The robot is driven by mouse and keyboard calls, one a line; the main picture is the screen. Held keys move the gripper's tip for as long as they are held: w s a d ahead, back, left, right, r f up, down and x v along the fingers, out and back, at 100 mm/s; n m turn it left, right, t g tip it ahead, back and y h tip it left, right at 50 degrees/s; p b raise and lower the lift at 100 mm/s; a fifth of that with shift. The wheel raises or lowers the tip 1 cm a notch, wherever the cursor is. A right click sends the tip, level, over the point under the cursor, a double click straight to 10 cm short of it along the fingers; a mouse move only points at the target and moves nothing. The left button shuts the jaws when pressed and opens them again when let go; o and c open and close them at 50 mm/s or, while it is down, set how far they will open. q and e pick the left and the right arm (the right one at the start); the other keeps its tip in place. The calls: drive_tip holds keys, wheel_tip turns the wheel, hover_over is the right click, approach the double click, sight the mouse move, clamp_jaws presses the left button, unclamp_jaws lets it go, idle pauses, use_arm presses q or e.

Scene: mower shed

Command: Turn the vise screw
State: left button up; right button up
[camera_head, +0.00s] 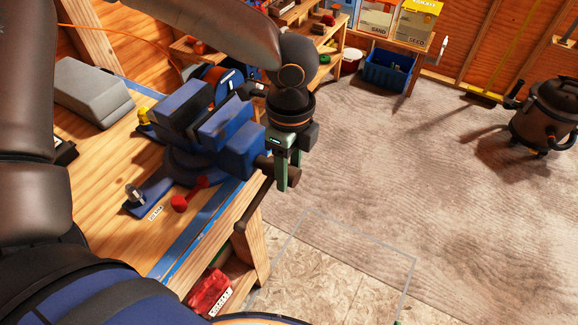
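The blue vise (226,138) is mounted on the wooden workbench. Its dark round screw head (265,167) sticks out at the right, past the bench edge. The dark handle bar (254,205) slants from the screw head down to the left, ending in a knob. My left gripper (288,183) points down right beside the screw head, its two green fingers a little apart. The upper end of the bar is hidden around the fingers, so I cannot tell whether they grip it. My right gripper is not in view.
A red-handled tool (187,197) lies by the vise base. A grey case (93,91) sits on the workbench (95,195). A red box (209,292) is on the lower shelf. A shop vacuum (547,115) stands at far right; the floor between is clear.

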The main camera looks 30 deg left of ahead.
use_arm(q)
clamp_jaws()
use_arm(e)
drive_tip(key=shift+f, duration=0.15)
use_arm(q)
drive_tip(key=shift+s+f+t+b, duration=0.1)
drive_tip(key=shift+f+t+b, duration=0.1)
drive_tip(key=shift+t+b, duration=0.75)
drive_tip(key=t+b, duration=0.1)
drive_tip(key=b, duration=0.1)
drive_tip(key=t+b, duration=0.2)
drive_tip(key=b, duration=0.1)
drive_tip(key=t+b, duration=0.1)
drive_tip(key=b, duration=0.2)
drive_tip(key=shift+s+f, duration=0.2)
drive_tip(key=shift+s, duration=0.05)
drive_tip(key=shift+t+b, duration=0.25)
drive_tip(key=shift+b, duration=0.3)
drive_tip(key=shift+s+r+t+b, duration=0.1)
drive_tip(key=shift+r+t+b, duration=0.15)
drive_tip(key=shift+b, duration=0.45)
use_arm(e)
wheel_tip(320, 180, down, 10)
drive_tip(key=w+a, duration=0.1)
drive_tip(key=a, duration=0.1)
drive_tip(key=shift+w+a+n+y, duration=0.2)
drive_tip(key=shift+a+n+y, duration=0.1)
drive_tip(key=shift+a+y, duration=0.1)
